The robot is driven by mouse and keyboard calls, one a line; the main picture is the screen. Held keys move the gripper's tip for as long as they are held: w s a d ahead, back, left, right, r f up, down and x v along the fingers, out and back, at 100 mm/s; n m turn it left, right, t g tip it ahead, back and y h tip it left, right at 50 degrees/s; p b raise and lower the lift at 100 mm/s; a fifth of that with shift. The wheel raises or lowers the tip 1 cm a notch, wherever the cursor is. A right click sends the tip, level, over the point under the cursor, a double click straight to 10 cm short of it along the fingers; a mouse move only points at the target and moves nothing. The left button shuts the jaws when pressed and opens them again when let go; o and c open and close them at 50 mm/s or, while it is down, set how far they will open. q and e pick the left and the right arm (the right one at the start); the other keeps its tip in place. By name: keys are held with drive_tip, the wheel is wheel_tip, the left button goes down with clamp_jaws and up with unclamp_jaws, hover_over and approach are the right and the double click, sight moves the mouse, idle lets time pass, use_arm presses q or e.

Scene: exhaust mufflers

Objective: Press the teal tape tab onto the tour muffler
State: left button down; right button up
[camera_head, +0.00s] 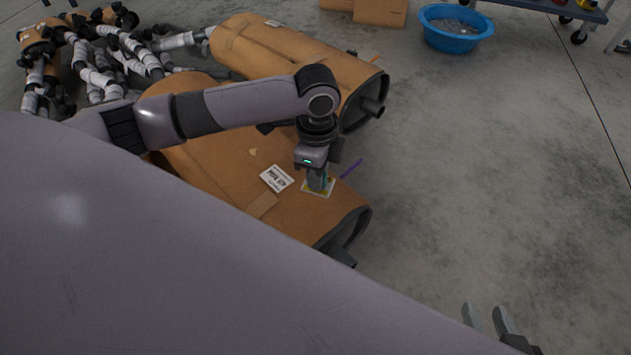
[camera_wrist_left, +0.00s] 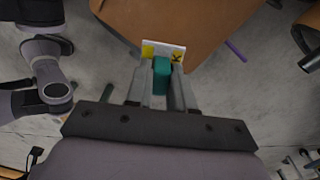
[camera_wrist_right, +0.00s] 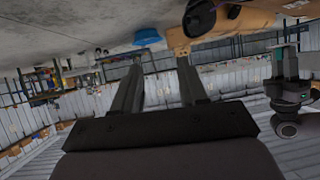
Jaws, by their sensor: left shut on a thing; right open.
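One tan muffler (camera_head: 225,150) lies in front on the floor, with a white printed label (camera_head: 277,178) on it. A second tan muffler (camera_head: 280,55) lies behind it. I cannot read which is the tour muffler. My left gripper (camera_head: 318,187) is over the front muffler's right end, shut on the teal tape tab (camera_wrist_left: 161,75). The tab's tip is at or just above a white and yellow card (camera_wrist_left: 165,50) on that muffler; contact is unclear. My right gripper (camera_head: 487,320) is open and empty at the lower right, away from the mufflers.
A purple stick-like thing (camera_head: 351,168) shows beside the front muffler. A blue basin (camera_head: 455,28) stands at the back, with cardboard boxes (camera_head: 380,12) left of it. White-wrapped pipes (camera_head: 95,75) are piled at the left. The floor at right is clear.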

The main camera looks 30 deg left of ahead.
sight(316, 215)
use_arm(q)
wheel_tip(316, 215, down, 4)
drive_tip(key=m, duration=0.4)
drive_tip(key=shift+a+r+m, duration=0.15)
drive_tip(key=shift+r+m, duration=0.1)
drive_tip(key=shift+m, duration=0.05)
drive_tip(key=shift+f, duration=0.15)
drive_tip(key=shift+f+m+b, duration=0.3)
drive_tip(key=shift+f+b, duration=0.1)
drive_tip(key=shift+f, duration=0.05)
drive_tip(key=shift+f+b, duration=0.65)
drive_tip(key=shift+b, duration=0.25)
wheel_tip(316, 215, down, 3)
drive_tip(key=b, duration=0.4)
drive_tip(key=shift+f, duration=1)
use_arm(e)
drive_tip(key=shift+w+a+f+m+y, duration=0.25)
drive_tip(key=shift+a+y, duration=0.3)
drive_tip(key=shift+a, duration=0.3)
drive_tip(key=shift+w+a+f+m+y, duration=0.25)
drive_tip(key=shift+a+y, duration=0.25)
drive_tip(key=shift+a, duration=0.3)
drive_tip(key=shift+w+a+f+m+y, duration=0.1)
drive_tip(key=shift+w+a+f+y, duration=0.2)
drive_tip(key=shift+a+y, duration=0.4)
